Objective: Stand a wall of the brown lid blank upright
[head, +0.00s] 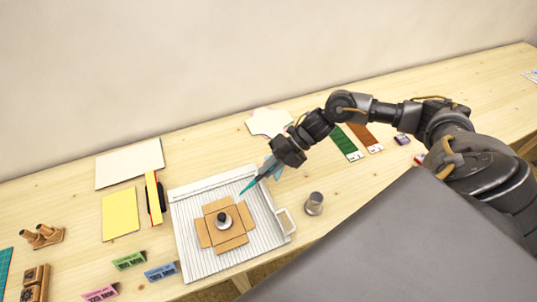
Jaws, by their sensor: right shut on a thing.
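The brown lid blank (236,243) lies on the white lined board (187,221), its side flaps spread out and looking flat. A dark-topped metal weight (223,221) stands on its middle and hides part of it. My right gripper (272,166) is shut on a teal pointed tool (252,184). The tool slants down to the left, its tip above and right of the blank in the picture, apart from it. My left gripper is not in view.
A metal cup-like cylinder (314,204) stands right of the board's handle (287,222). Yellow sheets (120,213) and a white sheet (129,164) lie to the left. Coloured label cards (129,261) stand in front left. Green (346,144) and brown strips (366,136) lie behind my right arm.

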